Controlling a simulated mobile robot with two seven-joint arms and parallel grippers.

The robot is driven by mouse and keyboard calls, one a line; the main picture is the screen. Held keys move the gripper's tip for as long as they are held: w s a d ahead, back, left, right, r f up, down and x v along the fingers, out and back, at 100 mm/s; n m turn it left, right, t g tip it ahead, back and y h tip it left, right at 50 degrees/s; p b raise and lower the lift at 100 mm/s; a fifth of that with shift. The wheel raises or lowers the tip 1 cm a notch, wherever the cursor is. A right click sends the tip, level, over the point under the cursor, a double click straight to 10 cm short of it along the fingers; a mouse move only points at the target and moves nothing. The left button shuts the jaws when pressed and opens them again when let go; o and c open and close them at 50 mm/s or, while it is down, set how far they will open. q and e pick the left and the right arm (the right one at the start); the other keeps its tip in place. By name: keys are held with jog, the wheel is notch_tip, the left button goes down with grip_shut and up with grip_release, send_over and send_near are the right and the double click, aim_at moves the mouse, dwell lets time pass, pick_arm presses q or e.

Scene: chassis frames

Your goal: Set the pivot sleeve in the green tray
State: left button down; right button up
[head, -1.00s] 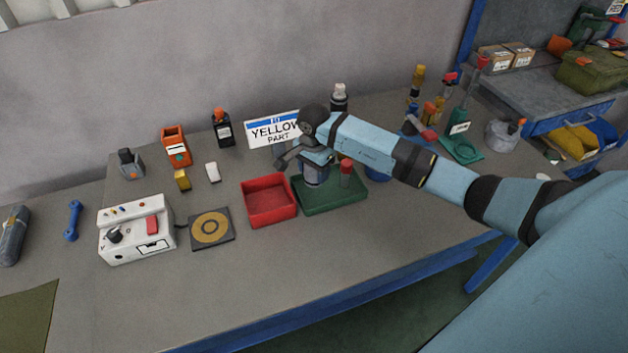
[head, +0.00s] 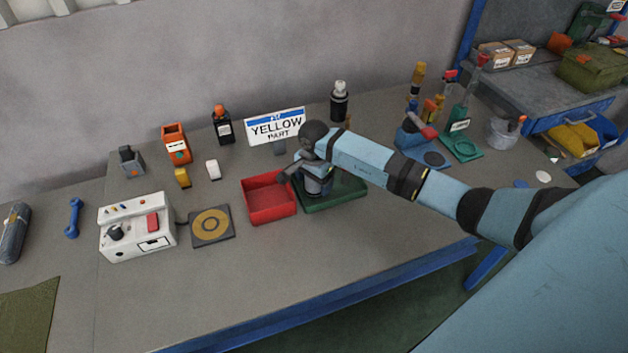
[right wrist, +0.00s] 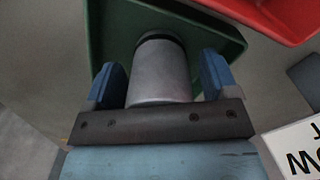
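The green tray (head: 345,193) lies on the bench beside a red tray, and its inside also shows in the right wrist view (right wrist: 112,28). A grey cylinder with a dark band, which I take as the pivot sleeve (right wrist: 160,80), stands in the green tray. My right gripper (right wrist: 164,64) has its blue fingers on either side of the sleeve, with narrow gaps showing, so it looks open. In the head view my right gripper (head: 316,176) hides much of the sleeve and the tray's back left part. My left gripper is out of view.
The red tray (head: 268,213) adjoins the green tray on the left. A "YELLOW PART" sign (head: 275,127) stands behind. A white control box (head: 137,230) and a dark pad with a yellow ring (head: 212,227) lie farther left. The bench front is clear.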

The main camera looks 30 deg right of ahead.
jog(key=shift+r, duration=0.1)
jog(key=shift+r, duration=0.25)
notch_tip(320, 180, up, 12)
jog(key=b, duration=0.1)
jog(key=shift+f, duration=0.15)
dwell(0.5)
